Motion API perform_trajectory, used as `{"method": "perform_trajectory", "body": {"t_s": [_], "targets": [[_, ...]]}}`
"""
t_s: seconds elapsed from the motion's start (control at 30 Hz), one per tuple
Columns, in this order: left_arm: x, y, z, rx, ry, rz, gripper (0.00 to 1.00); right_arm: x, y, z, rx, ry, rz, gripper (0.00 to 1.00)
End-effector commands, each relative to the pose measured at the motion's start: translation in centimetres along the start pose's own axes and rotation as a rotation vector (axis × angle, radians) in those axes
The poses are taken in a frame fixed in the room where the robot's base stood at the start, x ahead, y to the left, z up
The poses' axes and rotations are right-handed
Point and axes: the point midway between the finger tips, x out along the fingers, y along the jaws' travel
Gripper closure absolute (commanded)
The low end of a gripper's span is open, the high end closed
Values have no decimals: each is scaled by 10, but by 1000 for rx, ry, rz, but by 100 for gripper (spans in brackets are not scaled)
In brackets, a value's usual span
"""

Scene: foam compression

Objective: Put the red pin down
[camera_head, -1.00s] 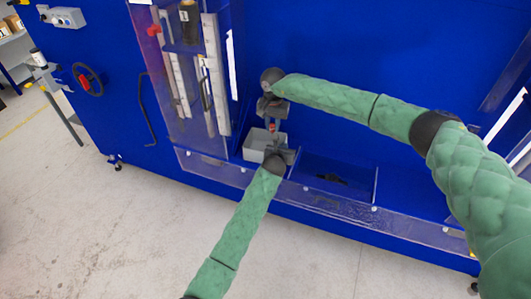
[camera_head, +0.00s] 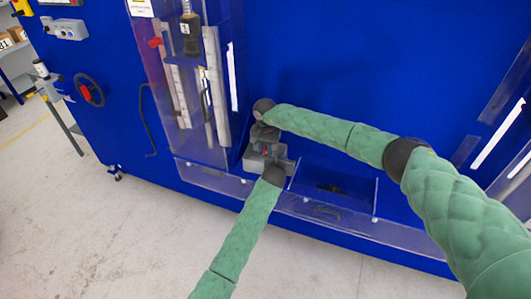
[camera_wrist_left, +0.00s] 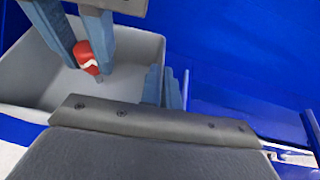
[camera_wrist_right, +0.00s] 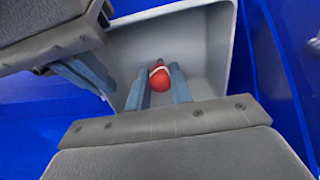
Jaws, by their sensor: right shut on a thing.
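The red pin (camera_wrist_right: 159,80), with a pale band, is between the two fingers of my right gripper (camera_wrist_right: 159,88), which is shut on it. The pin also shows in the left wrist view (camera_wrist_left: 86,56), hanging low inside the grey bin (camera_wrist_left: 30,90). In the head view a small bit of red (camera_head: 266,152) shows between the grippers. My left gripper (camera_wrist_left: 162,87) is at the bin's side wall, its fingers close together by the rim. I cannot tell whether they clamp the wall.
A blue compartment (camera_head: 352,183) with a dark object (camera_head: 333,188) lies right of the bin. A clear panel with vertical rods (camera_head: 218,85) stands at the left. A low clear barrier (camera_head: 215,178) runs along the front edge.

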Motion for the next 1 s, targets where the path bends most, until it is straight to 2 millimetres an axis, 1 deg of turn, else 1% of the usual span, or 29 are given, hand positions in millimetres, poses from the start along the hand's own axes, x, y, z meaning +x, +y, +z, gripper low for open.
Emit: {"method": "perform_trajectory", "body": {"t_s": [0.03, 0.1, 0.47, 0.5, 0.6, 0.87, 1.0], "targets": [[0, 0, 0, 0, 0, 0, 100, 8, 0, 1, 2, -3, 1, 100], [0, 0, 0, 0, 0, 0, 100, 15, 0, 1, 1, -2, 1, 100], [0, 0, 0, 0, 0, 0, 100, 18, 0, 0, 0, -1, 1, 100], [0, 0, 0, 0, 0, 0, 100, 19, 1, 0, 0, -1, 1, 75], [0, 0, 0, 0, 0, 0, 100, 18, 0, 0, 0, -1, 1, 57], [0, 0, 0, 0, 0, 0, 100, 18, 0, 0, 0, -1, 1, 57], [0, 0, 0, 0, 0, 0, 100, 11, 0, 0, 0, 0, 0, 57]]}}
